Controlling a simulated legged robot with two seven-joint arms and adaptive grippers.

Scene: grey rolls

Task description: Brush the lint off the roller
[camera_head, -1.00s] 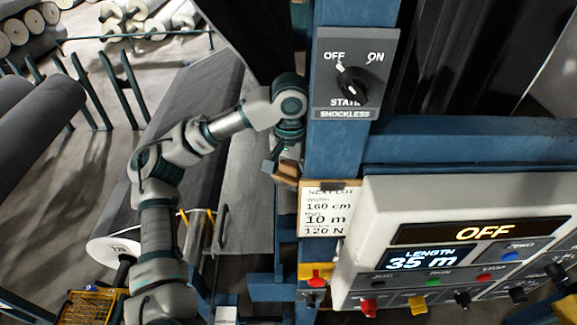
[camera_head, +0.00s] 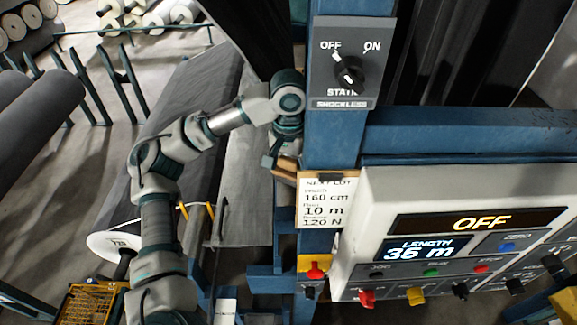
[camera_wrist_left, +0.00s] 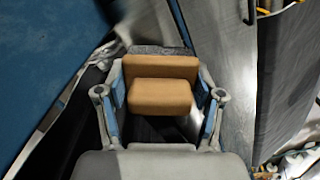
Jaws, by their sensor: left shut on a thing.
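My left arm comes in from the left in the head view. Its gripper (camera_head: 281,157) is by the left side of the blue post and is shut on a wooden brush (camera_head: 287,166). In the left wrist view the tan brush block (camera_wrist_left: 160,88) sits between the two fingers, with a dark grey strip along its far edge. A long dark grey roll (camera_head: 180,110) lies behind my left arm, with a pale end facing me. I cannot make out lint, or tell whether the brush touches a roller. My right gripper is out of view.
A blue post (camera_head: 333,145) carries a static switch plate (camera_head: 348,88) and a lot card (camera_head: 323,205) close to the brush. A control console (camera_head: 450,215) reading OFF and 35 m stands right. Another grey roll (camera_head: 40,125) lies far left. A yellow crate (camera_head: 88,303) is lower left.

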